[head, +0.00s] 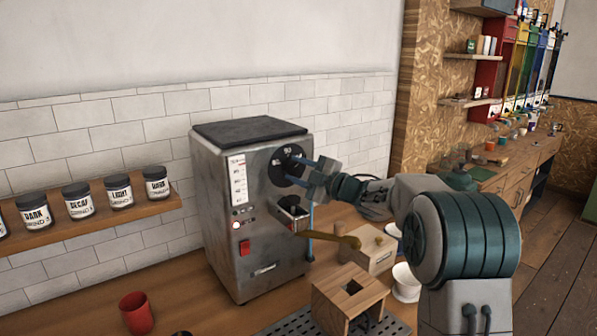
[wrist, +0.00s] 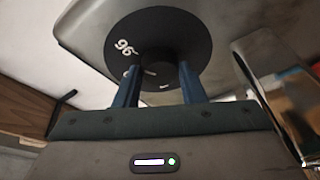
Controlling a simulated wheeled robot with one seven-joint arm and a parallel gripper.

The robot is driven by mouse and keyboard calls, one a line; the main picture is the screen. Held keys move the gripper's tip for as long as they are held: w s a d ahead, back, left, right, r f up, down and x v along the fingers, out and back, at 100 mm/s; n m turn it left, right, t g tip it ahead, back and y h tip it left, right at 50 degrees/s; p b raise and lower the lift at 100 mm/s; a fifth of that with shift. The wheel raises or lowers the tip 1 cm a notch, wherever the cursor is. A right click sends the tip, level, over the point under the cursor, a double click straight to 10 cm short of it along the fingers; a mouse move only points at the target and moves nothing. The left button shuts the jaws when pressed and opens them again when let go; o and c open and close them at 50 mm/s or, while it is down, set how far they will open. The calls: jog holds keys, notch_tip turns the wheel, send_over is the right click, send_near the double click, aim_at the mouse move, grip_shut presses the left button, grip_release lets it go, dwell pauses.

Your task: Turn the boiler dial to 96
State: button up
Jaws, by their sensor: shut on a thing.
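The boiler dial (head: 284,167) is a black disc with white numbers on the front of the grey espresso boiler (head: 222,190). It also shows in the wrist view (wrist: 190,30), where "96" is at the disc's upper left. The dial's dark centre knob (wrist: 158,75) sits between my fingers. My gripper (head: 297,165) reaches in from the right and is shut on the knob; its blue fingers (wrist: 158,82) press on both sides of it. The pointer mark is not clear, so I cannot tell the setting.
A portafilter with a brass handle (head: 330,238) sticks out below the dial. A wooden block with a square hole (head: 350,296) and a white cup (head: 405,283) stand in front. A red cup (head: 136,312) is at lower left. Labelled jars (head: 78,202) line the wall shelf.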

jog(key=o, duration=1)
jog(key=b+v, duration=0.4)
jog(key=v, duration=1)
jog(key=shift+w, duration=0.1)
